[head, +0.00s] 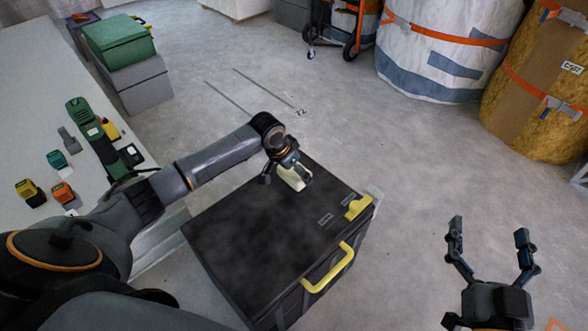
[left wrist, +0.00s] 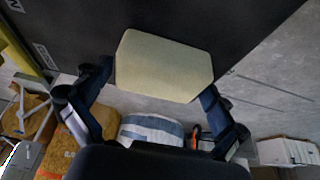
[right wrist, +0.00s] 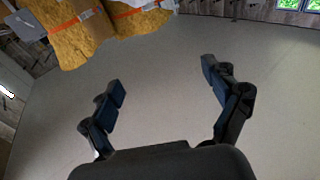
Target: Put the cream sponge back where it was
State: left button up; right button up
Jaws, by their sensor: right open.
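The cream sponge (head: 295,178) is at the far edge of the black case's lid (head: 265,230) in the head view. It also shows as a pale, cut-cornered block in the left wrist view (left wrist: 163,66). My left gripper (head: 287,168) has a finger at each side of the sponge and is shut on it. The dark lid lies behind the sponge in the left wrist view; I cannot tell whether the sponge touches it. My right gripper (head: 490,228) is open and empty over the floor, right of the case; its spread fingers show in the right wrist view (right wrist: 163,72).
The case has a yellow handle (head: 328,268) and a yellow latch (head: 357,207). A pale table (head: 40,110) at left bears several tools. A green box (head: 118,42) sits on a grey one. Large wrapped rolls (head: 450,45) stand at the back right. The middle floor is clear.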

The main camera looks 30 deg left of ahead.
dwell(0.3)
